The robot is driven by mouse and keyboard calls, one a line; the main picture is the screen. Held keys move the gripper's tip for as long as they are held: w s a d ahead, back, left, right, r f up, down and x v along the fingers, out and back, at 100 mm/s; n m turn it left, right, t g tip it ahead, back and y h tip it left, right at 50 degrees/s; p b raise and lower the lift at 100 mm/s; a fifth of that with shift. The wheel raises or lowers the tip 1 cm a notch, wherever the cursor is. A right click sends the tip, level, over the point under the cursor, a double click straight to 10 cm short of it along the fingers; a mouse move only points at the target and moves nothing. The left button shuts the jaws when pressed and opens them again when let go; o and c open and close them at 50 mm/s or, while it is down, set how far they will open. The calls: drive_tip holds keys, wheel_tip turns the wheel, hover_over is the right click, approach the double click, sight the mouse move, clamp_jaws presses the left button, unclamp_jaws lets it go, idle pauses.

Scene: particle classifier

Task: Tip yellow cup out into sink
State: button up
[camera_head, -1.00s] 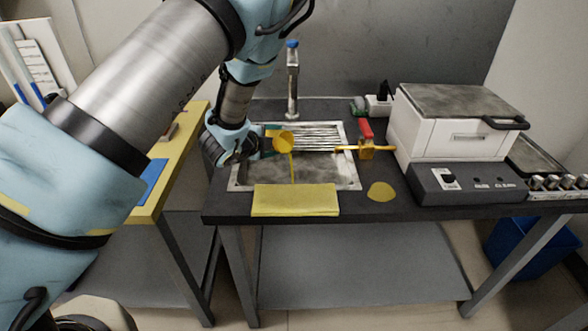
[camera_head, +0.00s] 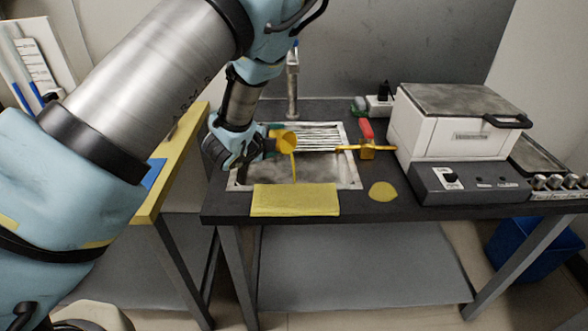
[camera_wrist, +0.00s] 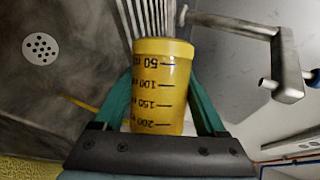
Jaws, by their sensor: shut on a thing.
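My gripper (camera_head: 268,144) is shut on the yellow cup (camera_head: 284,141) above the sink (camera_head: 330,175). The cup is tilted, with its mouth toward the right, and a thin yellow stream (camera_head: 293,168) runs from it down into the basin. In the wrist view the green fingers (camera_wrist: 202,108) hold the yellow cup (camera_wrist: 160,88) on both sides, and its printed volume marks read upside down. The sink drain (camera_wrist: 40,47) shows at the left of that view. The bottom of the basin is partly hidden by my gripper in the head view.
A yellow cloth (camera_head: 295,200) lies along the sink's front edge. A yellow patch (camera_head: 382,191) is on the counter beside it. A tool with a red part (camera_head: 366,132) stands right of the sink, near a white box machine (camera_head: 455,120). The faucet (camera_head: 292,85) rises behind.

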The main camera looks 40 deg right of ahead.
sight(286, 131)
drive_tip(key=shift+s, duration=0.2)
drive_tip(key=shift+s+r+m+t+h+b, duration=0.2)
drive_tip(key=shift+r+m+t+b, duration=0.3)
drive_tip(key=shift+b, duration=0.4)
drive_tip(key=shift+s+r+m+t+h+b, duration=0.15)
drive_tip(key=shift+r+m+t+b, duration=0.1)
drive_tip(key=shift+m+t+b, duration=0.45)
idle(0.9)
drive_tip(key=shift+s+r+m+t+h+b, duration=0.25)
drive_tip(key=shift+s+r+m+t+b, duration=0.25)
drive_tip(key=shift+b, duration=0.65)
idle(0.6)
drive_tip(key=shift+s+d+r+m+t+h+b, duration=0.1)
drive_tip(key=shift+s+r+m+t+h+b, duration=0.15)
drive_tip(key=shift+m+b, duration=0.35)
drive_tip(key=shift+s+r+m+t+h+b, duration=0.15)
drive_tip(key=shift+s+m+t+b, duration=0.2)
drive_tip(key=shift+m+b, duration=0.2)
drive_tip(key=shift+s+d+r+m+t+h+b, duration=0.1)
drive_tip(key=shift+s+m+t+h+b, duration=0.15)
drive_tip(key=shift+m+b, duration=0.35)
idle(1.8)
